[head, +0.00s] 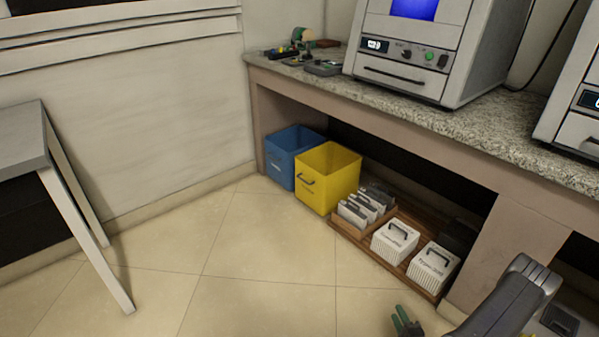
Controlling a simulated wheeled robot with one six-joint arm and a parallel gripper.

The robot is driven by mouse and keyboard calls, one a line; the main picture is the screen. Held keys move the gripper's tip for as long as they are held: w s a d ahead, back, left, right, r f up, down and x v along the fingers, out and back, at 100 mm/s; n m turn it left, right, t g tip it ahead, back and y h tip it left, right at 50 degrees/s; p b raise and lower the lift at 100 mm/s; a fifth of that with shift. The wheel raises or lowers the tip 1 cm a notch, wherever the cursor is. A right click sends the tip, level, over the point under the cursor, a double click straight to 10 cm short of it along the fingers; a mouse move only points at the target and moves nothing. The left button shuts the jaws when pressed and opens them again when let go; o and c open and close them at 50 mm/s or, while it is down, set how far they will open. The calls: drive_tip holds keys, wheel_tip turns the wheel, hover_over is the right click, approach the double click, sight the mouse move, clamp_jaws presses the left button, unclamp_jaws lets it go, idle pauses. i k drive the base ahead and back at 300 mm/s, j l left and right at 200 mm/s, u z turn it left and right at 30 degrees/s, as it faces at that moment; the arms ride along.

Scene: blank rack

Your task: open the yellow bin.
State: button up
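The yellow bin (338,190) stands on the floor under the left part of the counter. It is box-shaped, with a dark handle (306,180) on its left-facing side. Its upper part shows yellow surfaces that look like inner walls; I cannot see its bottom. My dark grey arm reaches in at the lower right. A small green and dark pronged part at the bottom edge looks like the tip of my gripper (404,322). It is cut off by the frame, well apart from the bin, and its opening cannot be made out.
A blue bin (290,155) stands directly left of the yellow one. To its right, a wooden pallet (418,283) holds a tray of upright cards and white boxes with handles (395,241). The granite counter (480,125) overhangs them. A grey table (30,150) stands left; the tiled floor between is clear.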

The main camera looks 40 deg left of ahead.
sight(327, 174)
drive_tip(key=i+j, duration=0.15)
drive_tip(key=j, duration=0.45)
drive_tip(key=i+j+z, duration=0.15)
drive_tip(key=j, duration=0.45)
drive_tip(key=i+j, duration=0.15)
drive_tip(key=j, duration=0.5)
drive_tip(key=i+j+z, duration=0.1)
drive_tip(key=j, duration=0.5)
drive_tip(key=i+j+z, duration=0.1)
drive_tip(key=j, duration=0.55)
drive_tip(key=i+j, duration=0.15)
drive_tip(key=j, duration=0.5)
drive_tip(key=z, duration=0.05)
